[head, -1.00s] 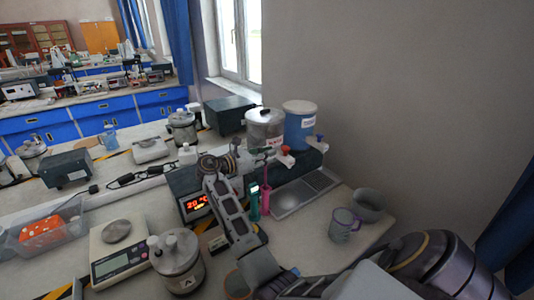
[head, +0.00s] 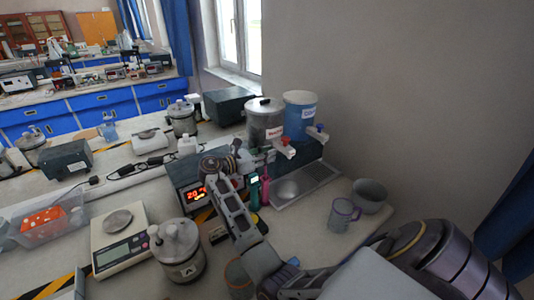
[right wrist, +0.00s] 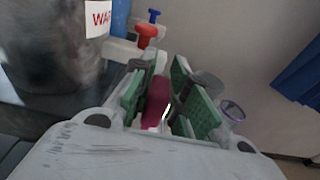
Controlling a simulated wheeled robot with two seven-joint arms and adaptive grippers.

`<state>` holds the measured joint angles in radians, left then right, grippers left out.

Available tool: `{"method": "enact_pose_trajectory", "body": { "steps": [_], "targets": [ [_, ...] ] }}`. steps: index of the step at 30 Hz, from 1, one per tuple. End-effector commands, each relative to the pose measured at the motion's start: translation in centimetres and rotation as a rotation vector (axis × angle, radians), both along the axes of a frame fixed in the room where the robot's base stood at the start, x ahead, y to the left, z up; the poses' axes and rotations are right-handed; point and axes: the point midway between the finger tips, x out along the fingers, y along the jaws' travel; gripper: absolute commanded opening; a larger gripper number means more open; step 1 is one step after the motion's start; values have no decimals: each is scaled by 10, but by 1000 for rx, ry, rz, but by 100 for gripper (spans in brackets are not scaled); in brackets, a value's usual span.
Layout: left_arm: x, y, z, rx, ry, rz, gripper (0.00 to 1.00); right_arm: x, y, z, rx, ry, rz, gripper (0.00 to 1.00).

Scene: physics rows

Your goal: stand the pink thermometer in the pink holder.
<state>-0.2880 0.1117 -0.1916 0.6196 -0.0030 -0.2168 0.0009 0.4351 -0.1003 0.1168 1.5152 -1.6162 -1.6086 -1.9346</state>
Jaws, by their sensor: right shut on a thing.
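My right gripper (head: 262,156) is over the bench beside the red-lit display unit, its arm coming in from the lower right. In the right wrist view its green-padded fingers (right wrist: 160,105) are closed around a dark pink thing (right wrist: 157,102), which appears to be the pink thermometer. In the head view a slim pink thing (head: 265,188) hangs or stands upright just below the gripper, beside a green upright thing (head: 254,190) with a pale display. I cannot make out the pink holder separately. My left gripper is not clearly seen.
A steel canister (head: 264,122) and a blue canister (head: 300,115) with taps stand behind. A balance (head: 121,250) and a lidded jar (head: 180,265) stand left.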

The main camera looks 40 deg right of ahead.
Motion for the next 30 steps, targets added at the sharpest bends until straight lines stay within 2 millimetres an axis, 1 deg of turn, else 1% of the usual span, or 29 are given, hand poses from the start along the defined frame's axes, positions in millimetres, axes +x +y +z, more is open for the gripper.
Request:
{"method": "enact_pose_trajectory", "body": {
  "steps": [6,12,25,26,30],
  "targets": [
    [2,2,-1,2,-2,0,69,0,0,-9,0,0,0,0],
    [3,4,-2,4,-3,-1,69,0,0,-14,0,-1,0,0],
    [3,5,-2,5,-3,-1,69,0,0,-16,0,-1,0,0],
    [3,4,-2,5,-3,-1,69,0,0,-16,0,-1,0,19],
    [2,4,-2,5,-3,-1,69,0,0,-16,0,-1,0,37]
  ]
}}
